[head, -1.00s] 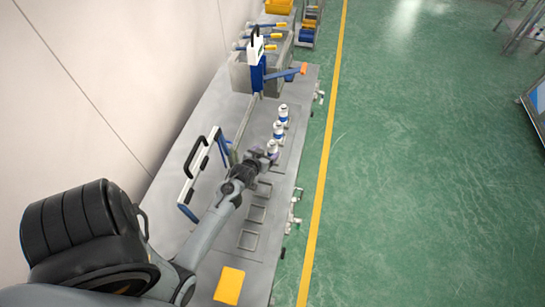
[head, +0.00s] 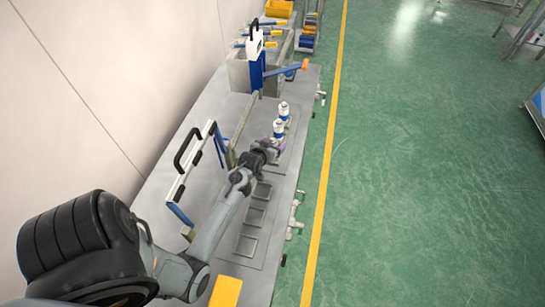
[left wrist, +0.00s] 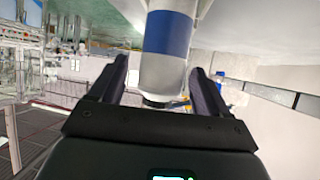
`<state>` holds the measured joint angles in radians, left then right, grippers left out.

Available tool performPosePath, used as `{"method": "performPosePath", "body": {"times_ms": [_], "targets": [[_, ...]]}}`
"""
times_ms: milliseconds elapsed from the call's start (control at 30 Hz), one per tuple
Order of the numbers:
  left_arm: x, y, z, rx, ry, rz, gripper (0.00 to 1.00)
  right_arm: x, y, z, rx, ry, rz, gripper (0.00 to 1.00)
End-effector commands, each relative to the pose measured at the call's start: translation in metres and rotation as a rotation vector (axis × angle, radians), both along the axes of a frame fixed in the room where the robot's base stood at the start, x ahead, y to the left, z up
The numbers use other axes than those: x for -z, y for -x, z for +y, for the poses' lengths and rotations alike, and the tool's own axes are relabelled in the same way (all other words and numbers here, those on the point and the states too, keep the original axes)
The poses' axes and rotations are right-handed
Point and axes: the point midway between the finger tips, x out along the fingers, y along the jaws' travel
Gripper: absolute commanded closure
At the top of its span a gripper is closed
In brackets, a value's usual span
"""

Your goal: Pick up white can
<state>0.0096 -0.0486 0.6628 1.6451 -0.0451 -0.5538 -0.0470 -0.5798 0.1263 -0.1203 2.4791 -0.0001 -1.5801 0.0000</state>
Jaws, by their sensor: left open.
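Three white cans with blue bands stand in a row on the grey bench: a far can (head: 283,108), a middle can (head: 279,126), and a near one largely hidden by my left gripper. My left gripper (head: 273,149) is at the near can in the head view. In the left wrist view a white can with a blue band (left wrist: 168,35) stands between the two fingers of the left gripper (left wrist: 160,72). The fingers are open, with a gap visible on both sides of the can. My right gripper is not in view.
The grey bench (head: 205,115) has several square recesses near its front edge. A white and blue frame with black handle (head: 190,165) stands left of my arm. A blue press with orange-tipped lever (head: 257,72) stands behind the cans. A yellow pad (head: 226,292) lies nearest.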

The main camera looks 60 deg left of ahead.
Motion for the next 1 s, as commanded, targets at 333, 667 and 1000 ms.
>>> {"method": "performPosePath", "body": {"times_ms": [333,667,1000], "targets": [[0.0009,-0.0021,0.0017,0.000,0.001,0.001,0.23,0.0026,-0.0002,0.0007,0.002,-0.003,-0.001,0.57],[0.0009,-0.0020,0.0016,0.000,0.001,0.001,0.74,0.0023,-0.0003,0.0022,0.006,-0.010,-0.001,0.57],[0.0005,-0.0021,0.0017,0.000,0.000,0.000,1.00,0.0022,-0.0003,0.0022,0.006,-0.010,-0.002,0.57]]}}
